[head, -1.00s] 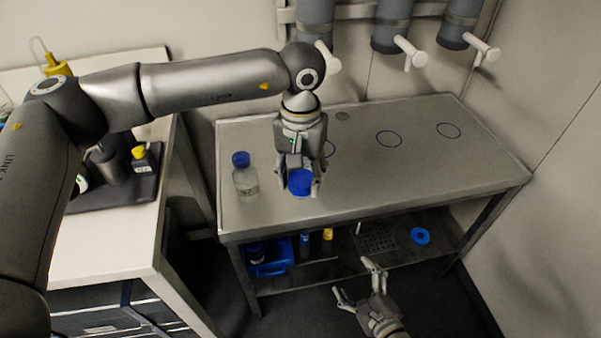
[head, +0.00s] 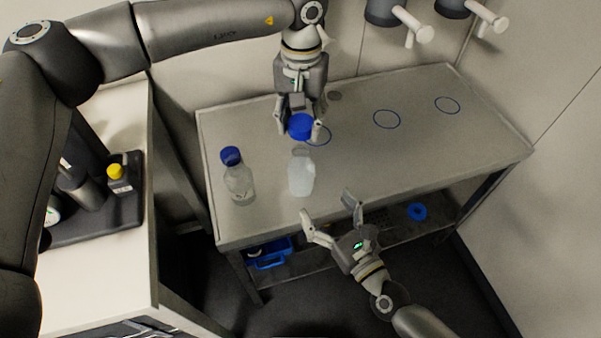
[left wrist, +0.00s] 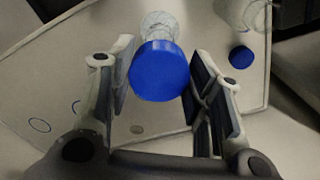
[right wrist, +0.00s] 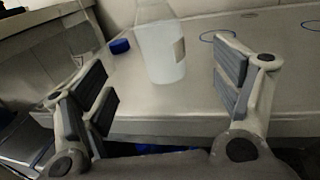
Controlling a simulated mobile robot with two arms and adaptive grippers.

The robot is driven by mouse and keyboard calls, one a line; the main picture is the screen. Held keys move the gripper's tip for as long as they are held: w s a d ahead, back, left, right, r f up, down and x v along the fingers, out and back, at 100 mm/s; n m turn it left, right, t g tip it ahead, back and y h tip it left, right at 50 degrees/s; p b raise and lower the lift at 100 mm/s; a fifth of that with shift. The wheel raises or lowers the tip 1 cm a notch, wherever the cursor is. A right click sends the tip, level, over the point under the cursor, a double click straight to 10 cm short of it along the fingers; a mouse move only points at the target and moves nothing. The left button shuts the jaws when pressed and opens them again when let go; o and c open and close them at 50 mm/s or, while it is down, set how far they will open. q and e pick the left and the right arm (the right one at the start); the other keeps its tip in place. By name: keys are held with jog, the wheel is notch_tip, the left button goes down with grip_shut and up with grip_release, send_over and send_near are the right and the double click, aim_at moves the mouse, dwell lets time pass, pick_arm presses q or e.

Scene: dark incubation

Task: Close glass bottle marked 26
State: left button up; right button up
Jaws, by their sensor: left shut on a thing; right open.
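My left gripper (head: 300,131) is shut on a blue cap (left wrist: 158,72). In the head view it appears just above and behind the mouth of an open, clear bottle (head: 301,177), apart from it. The bottle stands upright on the grey table; whitish contents show. Another clear bottle (head: 239,184) stands to its left. A second blue cap (head: 231,155) shows at that bottle's top in the head view. The wrist views show it (left wrist: 241,57) lower, seemingly on the tabletop (right wrist: 119,46). My right gripper (head: 330,213) is open and empty, facing a bottle (right wrist: 162,52). No number is readable.
The grey table (head: 350,165) has blue circles, with free room to the right. A blue bin (head: 268,253) and a blue ring (head: 417,211) sit on the shelf below. A white bench (head: 105,265) with a dark tray stands left; grey cylinders hang at the back wall.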

aim_at(301, 172)
jog(key=x, duration=1.1)
jog(key=shift+w+a, duration=0.15)
jog(key=shift+w, duration=0.15)
jog(key=shift+c, duration=0.3)
jog(key=c, duration=1.5)
pick_arm(q)
jog(key=shift+f, duration=2.45)
